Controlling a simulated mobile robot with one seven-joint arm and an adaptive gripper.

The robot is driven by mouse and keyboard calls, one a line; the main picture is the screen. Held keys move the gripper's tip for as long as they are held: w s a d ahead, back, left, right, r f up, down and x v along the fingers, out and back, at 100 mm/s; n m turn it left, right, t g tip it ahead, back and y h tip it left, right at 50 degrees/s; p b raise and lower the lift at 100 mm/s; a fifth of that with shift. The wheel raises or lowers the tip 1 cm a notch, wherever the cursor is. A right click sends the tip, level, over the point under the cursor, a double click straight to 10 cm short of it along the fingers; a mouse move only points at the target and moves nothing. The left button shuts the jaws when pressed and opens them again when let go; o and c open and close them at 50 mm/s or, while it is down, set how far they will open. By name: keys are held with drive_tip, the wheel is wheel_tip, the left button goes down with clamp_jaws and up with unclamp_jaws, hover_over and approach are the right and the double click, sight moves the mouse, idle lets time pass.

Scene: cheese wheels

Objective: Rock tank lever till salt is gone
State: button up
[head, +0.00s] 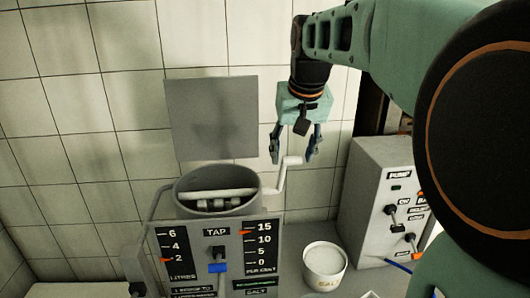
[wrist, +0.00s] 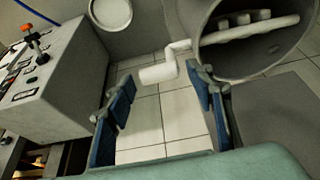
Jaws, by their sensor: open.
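The grey tank (head: 166,212) stands open-topped, with a pale paddle bar (head: 220,194) across its inside. A white crank-shaped lever (head: 282,178) sticks up at the tank's right side. My gripper (head: 295,157) is open and empty, pointing down, with its fingers around or just above the lever's top end. In the wrist view, the lever (wrist: 160,72) shows between my open fingers (wrist: 155,92), its grip end nearer the left finger; I cannot tell whether they touch. The tank (wrist: 218,52) is beyond the right finger. I cannot make out salt inside the tank.
A grey pump box (head: 372,185) with switches stands at the right. A raised grey panel (head: 211,118) stands behind.

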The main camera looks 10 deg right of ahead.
clamp_jaws()
idle(0.5)
